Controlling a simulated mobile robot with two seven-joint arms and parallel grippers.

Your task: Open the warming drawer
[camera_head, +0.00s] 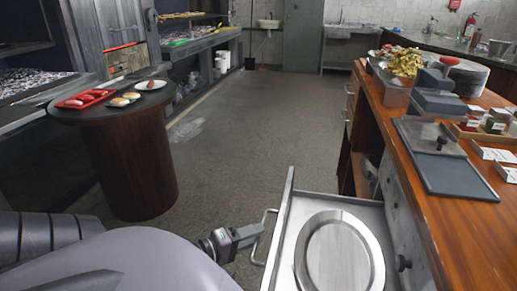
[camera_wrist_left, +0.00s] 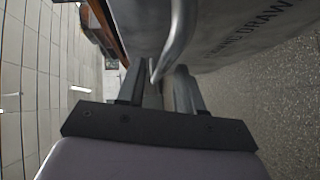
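The warming drawer (camera_head: 283,237) is pulled out from the wooden counter at the lower right of the head view. It is a grey metal drawer holding a round, pale metal plate or ring. Its bar handle (camera_head: 262,235) is on the left-facing front. In the left wrist view the drawer front (camera_wrist_left: 225,40) carries partly visible lettering, and the handle (camera_wrist_left: 178,40) curves down toward my fingers. My left gripper (camera_head: 256,232) is at the handle. In the wrist view its fingers (camera_wrist_left: 158,88) are apart, with a gap around the handle's end. My right gripper is not in view.
A round dark table (camera_head: 130,160) with a red tray and plates stands at the left. The counter (camera_head: 455,215) at the right carries a grey lidded pan (camera_head: 445,165), food and stacked plates. The floor (camera_head: 250,130) between them is mostly clear.

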